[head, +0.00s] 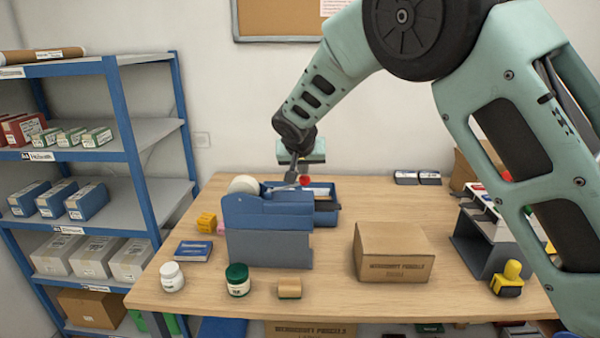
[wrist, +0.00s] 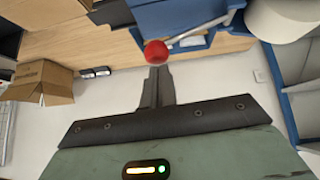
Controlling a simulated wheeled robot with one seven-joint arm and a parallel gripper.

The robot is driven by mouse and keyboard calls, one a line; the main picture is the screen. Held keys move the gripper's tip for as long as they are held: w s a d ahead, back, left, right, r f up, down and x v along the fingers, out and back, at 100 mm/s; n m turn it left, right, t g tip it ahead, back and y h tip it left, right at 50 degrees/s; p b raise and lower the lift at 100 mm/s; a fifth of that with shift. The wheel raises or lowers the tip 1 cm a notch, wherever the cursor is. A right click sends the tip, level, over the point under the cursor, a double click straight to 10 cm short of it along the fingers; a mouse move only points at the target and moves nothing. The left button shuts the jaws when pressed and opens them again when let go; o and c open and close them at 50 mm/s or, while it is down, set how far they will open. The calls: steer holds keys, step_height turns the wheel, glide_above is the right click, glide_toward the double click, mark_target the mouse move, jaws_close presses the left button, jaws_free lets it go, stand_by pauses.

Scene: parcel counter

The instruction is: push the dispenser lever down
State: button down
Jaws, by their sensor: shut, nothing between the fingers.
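The dispenser (head: 268,214) is a blue and grey box on the wooden counter, with a white roll (head: 243,184) at its left end. Its thin grey lever (head: 285,187) points right and ends in a red knob (head: 305,181). In the wrist view the lever (wrist: 200,33) and red knob (wrist: 156,51) show in front of the blue casing (wrist: 175,14). My gripper (head: 301,175) is shut and empty, fingers pointing down at the knob. In the wrist view its fingertips (wrist: 158,70) are right at the knob; I cannot tell whether they touch it.
A blue tray (head: 325,215) stands behind the dispenser. A closed cardboard box (head: 393,252) is to its right, and a grey organiser (head: 480,240) and yellow stamp (head: 508,278) are farther right. Jars (head: 238,279) stand at the front edge. The counter between dispenser and box is clear.

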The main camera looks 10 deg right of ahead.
mark_target(309, 178)
steer(key=f+b, duration=0.1)
steer(key=d+f+y+b, duration=0.1)
steer(key=b, duration=0.1)
steer(key=f+y+b, duration=0.1)
steer(key=shift+s+d+m+t, duration=0.25)
steer(key=shift+d+m+t, duration=0.05)
steer(key=shift+m, duration=0.1)
steer(key=shift+s+d+y+b, duration=0.15)
steer(key=shift+y+b, duration=0.15)
steer(key=shift+b, duration=0.35)
steer(key=shift+f, duration=0.1)
